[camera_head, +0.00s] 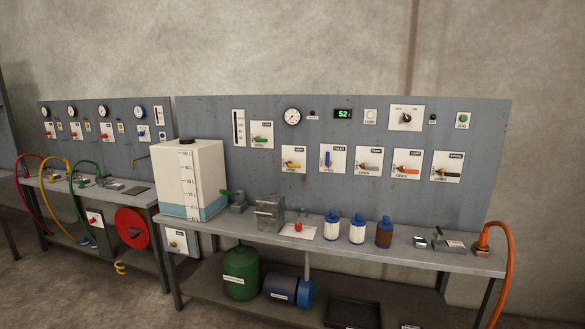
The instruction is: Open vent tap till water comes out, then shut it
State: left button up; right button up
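A row of small white valve plates is on the grey back panel. The yellow-handled tap (292,164) is at the left of this row, its handle roughly level; its small label seems to read VENT, but I cannot be sure. The blue-handled tap (327,159) beside it has its handle upright. I see no running water. Neither of my grippers is in view.
A white tank (193,175) with blue liquid low in it stands at the bench's left. A metal block (269,212), several blue-capped bottles (357,229) and an orange hose (506,255) are on the bench (400,252). A second bench with a red reel (131,229) is at left.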

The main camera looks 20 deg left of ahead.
aim_at(290, 163)
jog(key=i+l, duration=0.1)
jog(key=i, duration=0.65)
jog(key=i+l+u, duration=0.1)
jog(key=i, duration=0.65)
